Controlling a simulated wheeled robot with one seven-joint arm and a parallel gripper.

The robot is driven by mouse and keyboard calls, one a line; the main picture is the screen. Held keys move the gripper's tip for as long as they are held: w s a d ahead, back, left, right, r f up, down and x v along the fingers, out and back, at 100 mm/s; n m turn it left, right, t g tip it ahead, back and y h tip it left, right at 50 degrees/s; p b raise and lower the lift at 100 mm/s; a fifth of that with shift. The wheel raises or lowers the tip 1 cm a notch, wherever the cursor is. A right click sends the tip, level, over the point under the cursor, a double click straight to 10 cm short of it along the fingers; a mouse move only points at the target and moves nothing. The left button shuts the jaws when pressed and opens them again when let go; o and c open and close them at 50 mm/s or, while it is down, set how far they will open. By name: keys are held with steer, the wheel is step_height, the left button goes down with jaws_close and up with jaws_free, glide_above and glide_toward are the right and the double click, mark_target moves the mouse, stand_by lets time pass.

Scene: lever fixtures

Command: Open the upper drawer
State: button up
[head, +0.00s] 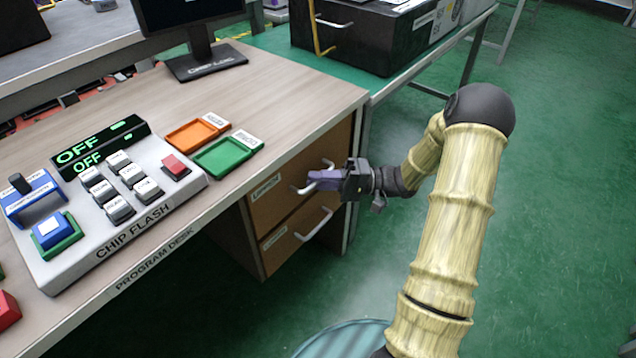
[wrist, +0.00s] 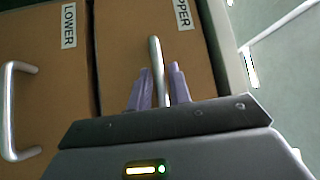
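The upper drawer (head: 272,200) is the top brown front under the program desk; it looks flush with the cabinet. In the wrist view its front (wrist: 125,28) carries a partly cut-off label reading "PPER". Its metal bar handle (wrist: 155,55) stands between my two purple fingers. My gripper (head: 318,178) is at this handle, and it also shows in the wrist view (wrist: 159,72). The fingers straddle the bar, with small gaps seeming to show on both sides, so the gripper looks open. In the head view the fingers hide the middle of the handle.
The lower drawer (head: 280,246) sits directly below, with its own handle (head: 313,225). The desk top (head: 290,95) overhangs the drawers and holds a button panel (head: 125,205), an orange tray (head: 190,135) and a green tray (head: 225,153). Green floor (head: 555,200) lies clear at right.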

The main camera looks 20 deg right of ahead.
steer(key=shift+a, duration=0.3)
jaws_close()
steer(key=shift+s, duration=0.1)
